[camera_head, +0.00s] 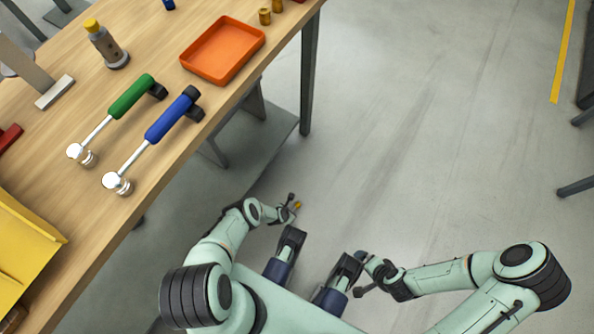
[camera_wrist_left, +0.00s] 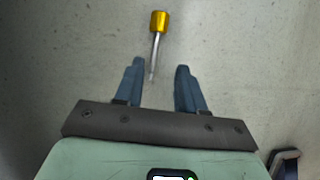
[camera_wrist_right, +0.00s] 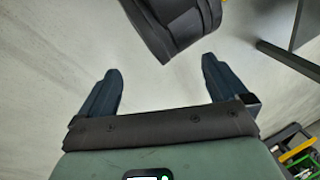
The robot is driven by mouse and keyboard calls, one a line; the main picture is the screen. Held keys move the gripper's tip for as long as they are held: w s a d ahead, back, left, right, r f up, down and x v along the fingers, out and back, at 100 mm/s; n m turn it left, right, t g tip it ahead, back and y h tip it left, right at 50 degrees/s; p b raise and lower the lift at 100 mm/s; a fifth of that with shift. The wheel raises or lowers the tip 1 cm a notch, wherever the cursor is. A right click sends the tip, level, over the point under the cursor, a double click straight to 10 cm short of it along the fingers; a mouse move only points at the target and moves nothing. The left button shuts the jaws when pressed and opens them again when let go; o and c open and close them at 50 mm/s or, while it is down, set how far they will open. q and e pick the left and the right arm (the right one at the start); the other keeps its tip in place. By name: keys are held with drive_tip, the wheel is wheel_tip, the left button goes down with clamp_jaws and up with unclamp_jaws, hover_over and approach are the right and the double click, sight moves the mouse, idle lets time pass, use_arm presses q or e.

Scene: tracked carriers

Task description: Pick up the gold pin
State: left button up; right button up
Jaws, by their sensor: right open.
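A gold pin with a yellow-gold head and a thin grey shank shows in the left wrist view (camera_wrist_left: 158,23). Its head lies beyond my left gripper (camera_wrist_left: 160,66), and its shank end reaches between the fingertips without visible contact. The left fingers are apart. My right gripper (camera_wrist_right: 160,65) is open and empty, with its fingers wide apart; in the head view it is at lower centre right (camera_head: 362,274).
A wooden table (camera_head: 165,75) fills the left side. On it are an orange tray (camera_head: 222,50), a green-handled tool (camera_head: 132,96), a blue-handled tool (camera_head: 173,118), a yellow bin (camera_head: 25,245) and small gold cylinders (camera_head: 265,16). The grey floor (camera_head: 430,130) is largely clear.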

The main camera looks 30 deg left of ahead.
sight(293, 211)
use_arm(q)
drive_tip(key=shift+w+f, duration=0.2)
drive_tip(key=shift+f, duration=0.15)
drive_tip(key=b+x, duration=0.1)
drive_tip(key=x, duration=0.1)
drive_tip(key=b+x, duration=0.1)
drive_tip(key=shift+a+b, duration=0.3)
drive_tip(key=shift+b+x, duration=0.75)
drive_tip(key=shift+x, duration=0.15)
drive_tip(key=shift+w, duration=0.3)
use_arm(e)
wheel_tip(293, 211, down, 6)
drive_tip(key=d, duration=0.2)
drive_tip(key=shift+w+d+f+m+h, duration=0.2)
drive_tip(key=shift+w+d+m+h, duration=0.05)
drive_tip(key=shift+d+m+h, duration=0.1)
use_arm(q)
clamp_jaws()
